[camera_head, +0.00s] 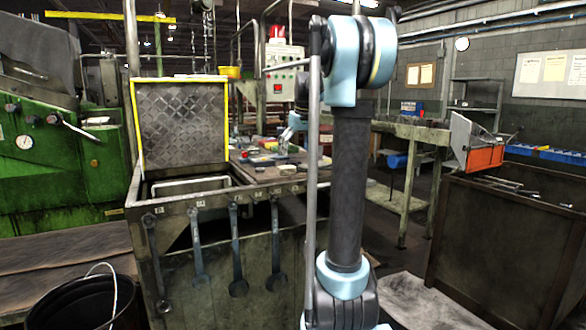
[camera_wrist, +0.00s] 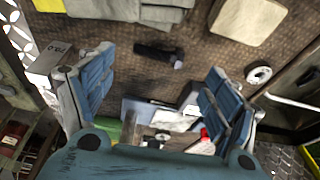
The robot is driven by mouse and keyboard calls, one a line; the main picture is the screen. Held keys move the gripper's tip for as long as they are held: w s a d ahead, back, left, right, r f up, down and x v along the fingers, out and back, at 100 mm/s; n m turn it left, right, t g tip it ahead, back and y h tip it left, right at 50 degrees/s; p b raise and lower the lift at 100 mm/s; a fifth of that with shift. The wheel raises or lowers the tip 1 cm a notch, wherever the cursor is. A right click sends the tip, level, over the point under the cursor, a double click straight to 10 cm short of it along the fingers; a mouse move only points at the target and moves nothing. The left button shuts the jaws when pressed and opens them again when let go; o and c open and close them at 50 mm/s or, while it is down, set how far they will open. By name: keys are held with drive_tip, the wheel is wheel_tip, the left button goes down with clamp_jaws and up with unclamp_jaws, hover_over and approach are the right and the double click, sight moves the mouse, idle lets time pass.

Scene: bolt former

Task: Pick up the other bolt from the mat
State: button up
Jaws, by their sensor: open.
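In the wrist view a dark bolt (camera_wrist: 155,52) with a paler right end lies on the brown, textured mat (camera_wrist: 215,60). No second bolt can be made out. My gripper (camera_wrist: 160,68) is open, its two blue-padded fingers wide apart at left and right. The bolt shows in the gap near the fingertip level, apart from both fingers. The gap between them holds nothing gripped. In the head view my gripper (camera_head: 288,136) is small above the bench, partly hidden by my arm, and the bolt cannot be made out.
A pale ring (camera_wrist: 258,74) lies right of the fingers. A grey box (camera_wrist: 58,60) stands by the left finger. Grey cloth (camera_wrist: 150,10) and a beige pad (camera_wrist: 250,18) lie beyond the bolt. The bench (camera_head: 230,190) has a yellow-edged panel (camera_head: 182,125) and hanging wrenches (camera_head: 236,250).

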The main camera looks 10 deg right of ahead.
drive_tip(key=shift+x, duration=2.6)
drive_tip(key=shift+w+d, duration=0.1)
drive_tip(key=shift+w, duration=0.1)
drive_tip(key=shift+c, duration=0.2)
drive_tip(key=shift+r, duration=0.1)
drive_tip(key=c, duration=1.2)
